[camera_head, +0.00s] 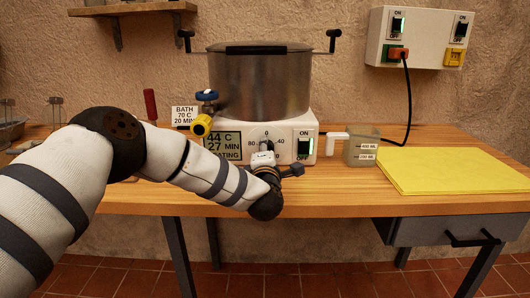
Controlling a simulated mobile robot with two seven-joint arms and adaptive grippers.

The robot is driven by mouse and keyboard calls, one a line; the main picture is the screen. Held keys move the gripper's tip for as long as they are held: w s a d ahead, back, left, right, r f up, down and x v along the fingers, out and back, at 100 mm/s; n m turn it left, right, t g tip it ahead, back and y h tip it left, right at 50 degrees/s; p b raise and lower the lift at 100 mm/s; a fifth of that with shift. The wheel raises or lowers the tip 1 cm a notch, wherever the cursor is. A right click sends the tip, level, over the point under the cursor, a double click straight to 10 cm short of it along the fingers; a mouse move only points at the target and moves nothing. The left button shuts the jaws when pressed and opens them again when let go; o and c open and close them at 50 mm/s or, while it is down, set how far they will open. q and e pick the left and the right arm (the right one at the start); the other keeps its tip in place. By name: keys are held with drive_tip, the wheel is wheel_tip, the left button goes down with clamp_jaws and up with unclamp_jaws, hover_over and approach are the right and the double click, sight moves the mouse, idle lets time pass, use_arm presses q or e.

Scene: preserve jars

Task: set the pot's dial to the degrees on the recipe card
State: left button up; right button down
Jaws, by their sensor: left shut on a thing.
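The steel pot (258,84) stands on a white base (285,125) on the wooden table. The dial (267,144) is on the base's front, with 0, 40 and 80 legible around it. The base's display (223,145) reads 44 C, 27 MIN and a partly hidden word ending in "ATING". The recipe card (184,116) behind reads BATH, 70 C, 20 MIN. My left gripper (264,158) is at the dial and shut on it, hiding its lower part and where it points. My right gripper is not in view.
A measuring jug (360,150) and a yellow mat (450,162) are to the right. A wall socket box (420,38) has an orange plug in it.

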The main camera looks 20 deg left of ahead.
use_arm(q)
drive_tip(key=m, duration=0.4)
drive_tip(key=shift+r, duration=0.15)
drive_tip(key=m, duration=0.5)
drive_tip(key=shift+y+p, duration=0.4)
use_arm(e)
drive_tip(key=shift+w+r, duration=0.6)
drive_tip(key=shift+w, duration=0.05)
use_arm(q)
drive_tip(key=shift+m, duration=0.4)
drive_tip(key=o, duration=1.2)
drive_tip(key=shift+c, duration=0.2)
drive_tip(key=shift+s+d, duration=0.1)
drive_tip(key=v, duration=1.1)
drive_tip(key=shift+s, duration=0.45)
